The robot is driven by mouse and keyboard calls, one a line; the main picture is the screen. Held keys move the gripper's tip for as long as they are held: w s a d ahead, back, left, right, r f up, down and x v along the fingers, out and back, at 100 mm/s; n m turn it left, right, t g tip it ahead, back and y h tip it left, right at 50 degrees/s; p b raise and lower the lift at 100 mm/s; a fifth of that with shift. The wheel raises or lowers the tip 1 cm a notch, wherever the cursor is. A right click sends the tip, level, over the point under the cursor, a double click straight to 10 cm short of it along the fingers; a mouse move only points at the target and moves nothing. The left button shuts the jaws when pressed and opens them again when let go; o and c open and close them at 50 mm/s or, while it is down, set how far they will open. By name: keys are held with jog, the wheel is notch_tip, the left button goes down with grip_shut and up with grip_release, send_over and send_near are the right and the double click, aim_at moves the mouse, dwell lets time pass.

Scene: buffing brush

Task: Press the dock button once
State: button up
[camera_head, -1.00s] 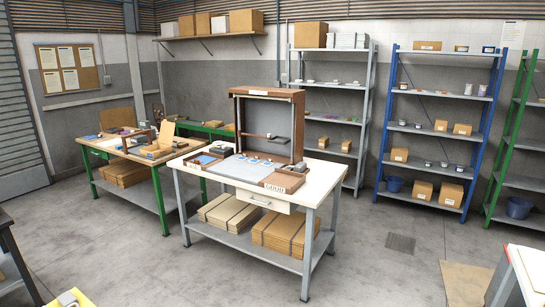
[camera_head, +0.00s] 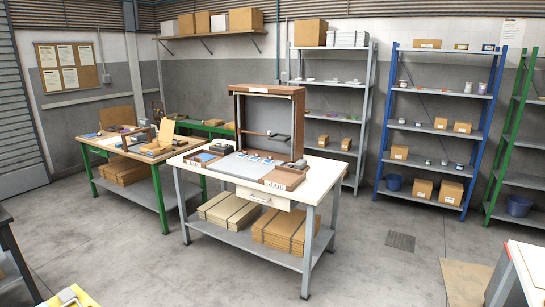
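A wooden case (camera_head: 233,112) with an open, upright back stands on the white-topped workbench (camera_head: 320,181). A brown rod (camera_head: 254,133) and a small dark part (camera_head: 283,138) show inside the upright back. A grey panel with several small blue and white items (camera_head: 258,157) lies at its foot. A wooden tray (camera_head: 285,178) with a labelled front is at the bench's right, and a blue-lined tray (camera_head: 203,158) is at the left. I cannot make out the dock button at this size. My gripper is not in view.
A green-legged table (camera_head: 160,200) with boxes stands behind on the left. Grey, blue (camera_head: 428,143) and green shelves line the back wall. A yellow surface with a grey item (camera_head: 69,296) cuts into the lower left corner. The concrete floor (camera_head: 390,275) in front right is mostly clear.

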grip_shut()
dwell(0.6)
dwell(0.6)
